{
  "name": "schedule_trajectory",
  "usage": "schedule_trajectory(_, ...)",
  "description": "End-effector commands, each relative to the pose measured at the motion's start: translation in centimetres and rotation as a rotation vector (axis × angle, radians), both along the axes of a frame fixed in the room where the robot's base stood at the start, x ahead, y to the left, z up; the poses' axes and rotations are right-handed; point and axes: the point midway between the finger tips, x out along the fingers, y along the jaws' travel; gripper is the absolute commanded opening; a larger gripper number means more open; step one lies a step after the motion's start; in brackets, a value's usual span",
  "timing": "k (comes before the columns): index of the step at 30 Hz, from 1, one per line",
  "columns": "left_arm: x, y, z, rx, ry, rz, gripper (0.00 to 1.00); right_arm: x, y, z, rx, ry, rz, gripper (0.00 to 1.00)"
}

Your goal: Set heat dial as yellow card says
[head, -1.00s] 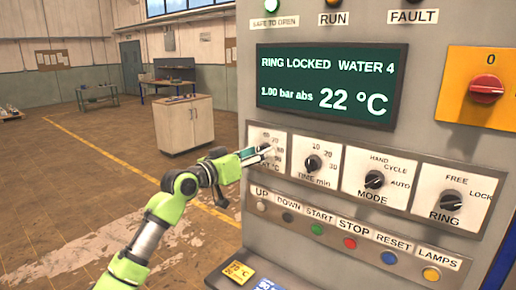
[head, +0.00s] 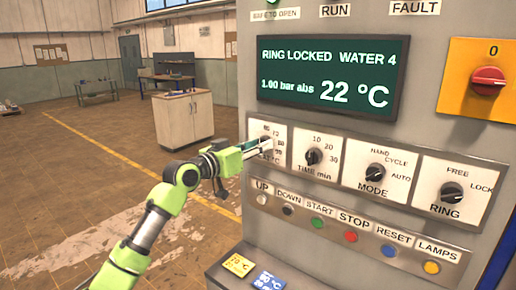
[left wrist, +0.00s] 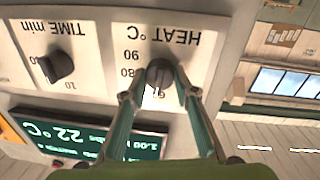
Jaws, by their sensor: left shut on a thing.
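The heat dial is a dark knob on a white plate at the left end of the dial row. It shows in the left wrist view (left wrist: 159,73), with the scale upside down and 90, 80 and 60 partly legible. My left gripper (left wrist: 157,82) is shut on the knob, one finger on each side. In the head view the left gripper (head: 262,147) covers the knob and part of its scale; I cannot tell where the knob points. The yellow card (head: 238,264) lies on the ledge below and seems to read 70 °C, in small print. My right gripper is not in view.
The time dial (head: 313,157) is close to the right of the heat dial. Mode and ring dials follow, with a row of buttons below. A screen (head: 333,82) above shows 22 °C. A blue card (head: 268,281) lies beside the yellow one. The floor at left is open.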

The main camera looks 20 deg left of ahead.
Motion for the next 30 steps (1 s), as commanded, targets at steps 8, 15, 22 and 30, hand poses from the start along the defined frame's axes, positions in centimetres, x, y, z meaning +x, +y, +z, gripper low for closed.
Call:
schedule_trajectory(8,0.0,0.1,-0.1,0.191,-0.07,0.002,0.06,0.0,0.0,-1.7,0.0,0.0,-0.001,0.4)
schedule_trajectory(15,0.0,0.0,0.0,0.367,-0.133,0.001,0.06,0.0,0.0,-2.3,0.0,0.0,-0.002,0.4)
schedule_trajectory(22,0.0,0.0,0.1,0.495,-0.179,0.0,0.06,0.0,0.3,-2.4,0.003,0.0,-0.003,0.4)
schedule_trajectory(30,0.0,-0.1,0.1,0.572,-0.207,0.0,0.06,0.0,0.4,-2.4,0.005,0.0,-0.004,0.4)
